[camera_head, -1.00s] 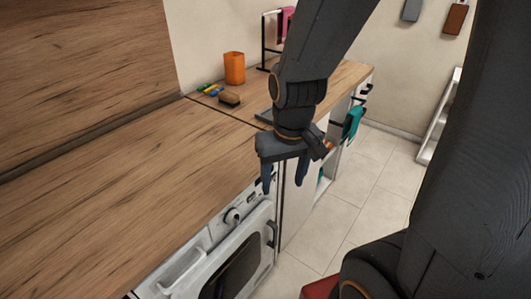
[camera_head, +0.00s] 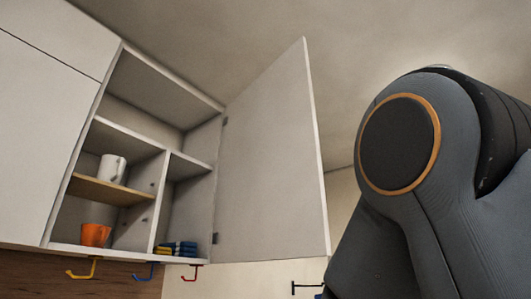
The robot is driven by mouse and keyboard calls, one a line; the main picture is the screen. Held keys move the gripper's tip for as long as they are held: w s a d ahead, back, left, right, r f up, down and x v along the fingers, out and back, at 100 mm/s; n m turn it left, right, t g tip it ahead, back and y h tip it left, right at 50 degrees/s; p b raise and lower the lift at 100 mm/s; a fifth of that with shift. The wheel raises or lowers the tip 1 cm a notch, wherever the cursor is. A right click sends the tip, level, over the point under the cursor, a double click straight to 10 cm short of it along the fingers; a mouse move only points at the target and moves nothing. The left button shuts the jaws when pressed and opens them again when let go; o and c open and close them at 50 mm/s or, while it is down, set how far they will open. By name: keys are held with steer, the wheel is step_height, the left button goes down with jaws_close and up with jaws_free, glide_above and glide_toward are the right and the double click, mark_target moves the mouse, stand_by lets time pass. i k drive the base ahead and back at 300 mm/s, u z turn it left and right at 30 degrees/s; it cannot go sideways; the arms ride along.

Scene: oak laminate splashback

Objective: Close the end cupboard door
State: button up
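The end cupboard door (camera_head: 272,165) is a plain pale grey-white panel. It stands wide open, swung out from hinges on the right side of the wall cupboard (camera_head: 58,246). The open cupboard shows shelves with a white mug (camera_head: 112,168), an orange cup (camera_head: 95,235) and folded blue and yellow cloths (camera_head: 178,248). My gripper is out of view.
Hooks hang under the cupboard: yellow (camera_head: 82,269), blue (camera_head: 143,271) and red (camera_head: 190,272). A black rail (camera_head: 306,287) shows below the door's right edge. Closed white doors (camera_head: 38,125) adjoin on the left. The ceiling is clear above.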

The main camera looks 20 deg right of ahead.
mark_target(270, 204)
steer(key=z, duration=1.6)
steer(key=i, duration=2)
steer(key=u, duration=3.25)
